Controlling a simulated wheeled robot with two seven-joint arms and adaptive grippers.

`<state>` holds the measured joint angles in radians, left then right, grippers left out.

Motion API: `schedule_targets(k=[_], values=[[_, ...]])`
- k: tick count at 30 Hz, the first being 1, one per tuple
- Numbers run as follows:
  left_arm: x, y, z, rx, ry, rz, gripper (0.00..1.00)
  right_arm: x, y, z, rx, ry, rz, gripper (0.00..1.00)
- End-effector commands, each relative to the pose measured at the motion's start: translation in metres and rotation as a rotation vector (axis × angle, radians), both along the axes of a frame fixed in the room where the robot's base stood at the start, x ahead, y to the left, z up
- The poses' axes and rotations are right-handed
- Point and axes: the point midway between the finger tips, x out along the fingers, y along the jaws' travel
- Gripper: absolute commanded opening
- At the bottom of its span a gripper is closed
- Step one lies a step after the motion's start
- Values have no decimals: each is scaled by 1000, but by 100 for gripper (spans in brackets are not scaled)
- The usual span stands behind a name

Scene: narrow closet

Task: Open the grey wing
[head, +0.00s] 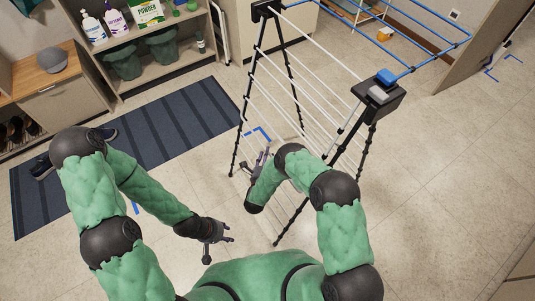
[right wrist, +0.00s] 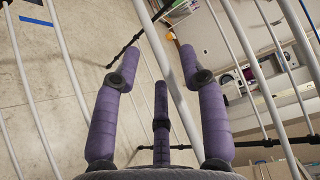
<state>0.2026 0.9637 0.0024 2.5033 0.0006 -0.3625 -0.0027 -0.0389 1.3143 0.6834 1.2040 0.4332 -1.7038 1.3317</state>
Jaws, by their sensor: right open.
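The drying rack stands upright at centre right on dark legs. Its blue wing (head: 425,24) is spread out level to the far right. The grey wing (head: 291,85), a panel of pale rods, hangs folded down along the near left side. A grey block (head: 378,94) and a blue block (head: 386,77) sit on the near top corner. My right gripper (head: 257,158) is open, low beside the hanging rods. In the right wrist view its fingers (right wrist: 161,75) are spread, with a pale rod crossing between them; contact is unclear. My left gripper (head: 219,249) appears open and empty above the floor.
A striped dark mat (head: 165,125) lies left of the rack. A shelf unit (head: 160,70) with bottles and green bins stands at the upper left, beside a wooden cabinet (head: 60,95). Bare tiled floor (head: 450,190) is clear at the right.

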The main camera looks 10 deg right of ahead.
Motion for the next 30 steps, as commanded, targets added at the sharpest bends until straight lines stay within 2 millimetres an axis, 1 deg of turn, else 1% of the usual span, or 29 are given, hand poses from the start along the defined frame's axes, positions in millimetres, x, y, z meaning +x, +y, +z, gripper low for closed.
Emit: schedule_targets(k=[1, 3, 6, 16, 17, 18, 21, 30], values=[[0, 0, -4, 0, 0, 0, 40, 6, -3, -2, 0, -1, -2, 42], [0, 0, -6, 0, 0, 0, 40, 12, -6, -2, 1, 0, -2, 42], [0, 0, -8, 0, 0, 0, 40, 18, -8, -2, 0, 0, -1, 42], [0, 0, -8, 0, 0, 0, 40, 21, -9, -1, -1, 1, 0, 42], [0, 0, -8, 0, 0, 0, 40, 21, -9, -1, -1, 1, 0, 37], [0, 0, -8, 0, 0, 0, 40, 21, -9, -1, -1, 1, 0, 25], [0, 0, -8, 0, 0, 0, 40, 20, -9, -1, -1, 1, 0, 0], [0, 0, -6, 0, 0, 0, 40, 20, -7, 0, 5, 3, 0, 0]])
